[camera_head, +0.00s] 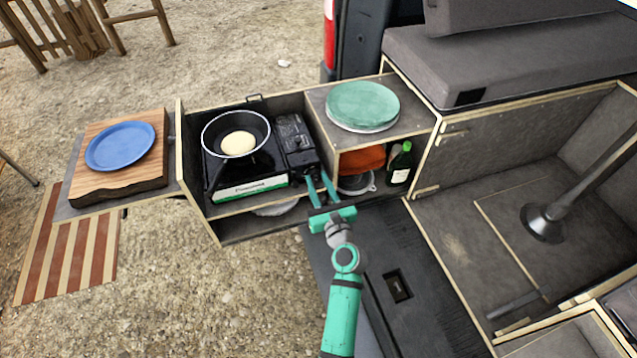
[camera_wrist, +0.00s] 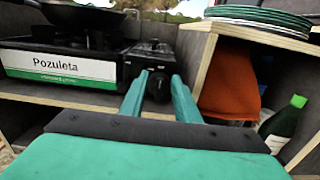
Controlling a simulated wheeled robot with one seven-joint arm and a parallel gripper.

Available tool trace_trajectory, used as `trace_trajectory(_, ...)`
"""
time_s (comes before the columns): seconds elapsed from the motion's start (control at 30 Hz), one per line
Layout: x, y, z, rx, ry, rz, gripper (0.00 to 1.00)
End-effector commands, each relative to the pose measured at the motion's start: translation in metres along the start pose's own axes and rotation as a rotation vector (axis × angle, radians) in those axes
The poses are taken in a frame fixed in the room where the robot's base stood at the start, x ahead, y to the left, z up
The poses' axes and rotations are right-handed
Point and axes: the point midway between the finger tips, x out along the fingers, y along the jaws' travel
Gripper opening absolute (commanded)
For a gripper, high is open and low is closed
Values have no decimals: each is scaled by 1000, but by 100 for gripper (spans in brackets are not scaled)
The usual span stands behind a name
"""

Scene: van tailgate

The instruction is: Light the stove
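The portable gas stove (camera_head: 252,184) sits in the left compartment of the tailgate box, with a white and green "Pozuleta" front label (camera_wrist: 62,67). A black pan (camera_head: 207,138) with a pale yellow round food (camera_head: 237,143) stands on its burner. I see no flame; the burner is mostly hidden under the pan. The dark control knob (camera_wrist: 159,84) is on the stove's right front panel. My gripper (camera_head: 319,178) points at this panel. In the wrist view my gripper (camera_wrist: 160,76) is open, its two teal fingers either side of the knob; contact cannot be told.
Green plates (camera_head: 363,104) lie on the shelf top right of the stove. Below are an orange item (camera_head: 361,159), a pot (camera_head: 357,184) and a green bottle (camera_head: 400,163). A wooden divider (camera_wrist: 197,72) stands close right of my fingers. A blue plate (camera_head: 120,146) lies on a board at left.

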Motion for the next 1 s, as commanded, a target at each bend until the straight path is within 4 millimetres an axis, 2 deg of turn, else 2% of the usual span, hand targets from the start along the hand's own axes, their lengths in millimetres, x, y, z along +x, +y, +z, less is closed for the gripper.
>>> trace_trajectory(0.03,0,0,0,0,0,0,29)
trace_trajectory(0.07,0,0,0,0,0,0,24)
trace_trajectory(0.17,0,0,0,0,0,0,0)
trace_trajectory(0.6,0,1,0,-49,0,0,0)
trace_trajectory(1.0,0,6,-1,-345,0,0,0)
